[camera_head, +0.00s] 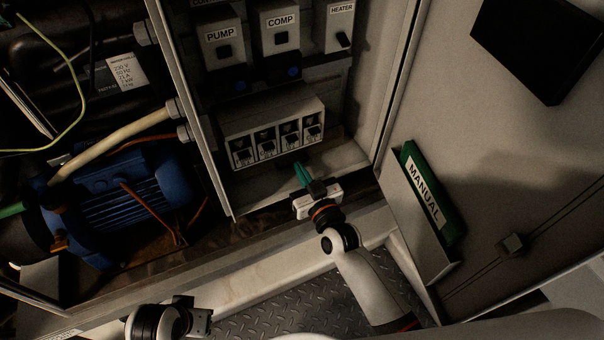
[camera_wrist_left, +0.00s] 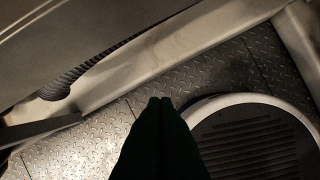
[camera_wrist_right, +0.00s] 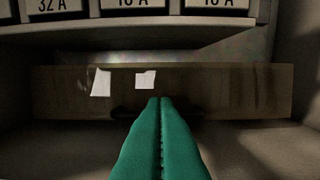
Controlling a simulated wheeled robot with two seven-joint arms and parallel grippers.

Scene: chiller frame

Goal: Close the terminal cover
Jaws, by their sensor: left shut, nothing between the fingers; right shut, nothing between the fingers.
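A wide, low brownish panel (camera_wrist_right: 235,92), which looks like the terminal cover, lies ahead of my right gripper in the right wrist view, below the breaker row. A dark bar, perhaps its handle, shows at its lower edge, partly hidden by my fingers. Whether the panel is tilted I cannot tell. My right gripper (camera_wrist_right: 160,100), with green fingers, is shut and empty, its tips in front of the panel's lower middle; contact is unclear. In the head view this gripper (camera_head: 301,172) reaches into the cabinet's lower part. My left gripper (camera_wrist_left: 160,100) is shut and empty above the floor plate.
The breaker block (camera_head: 270,132) sits above my right gripper. PUMP (camera_head: 224,48), COMP (camera_head: 281,35) and HEATER (camera_head: 340,28) switches are higher up. The open door holds a green manual (camera_head: 430,190) in a pocket. A blue motor (camera_head: 130,195) stands left. The cabinet sill runs below.

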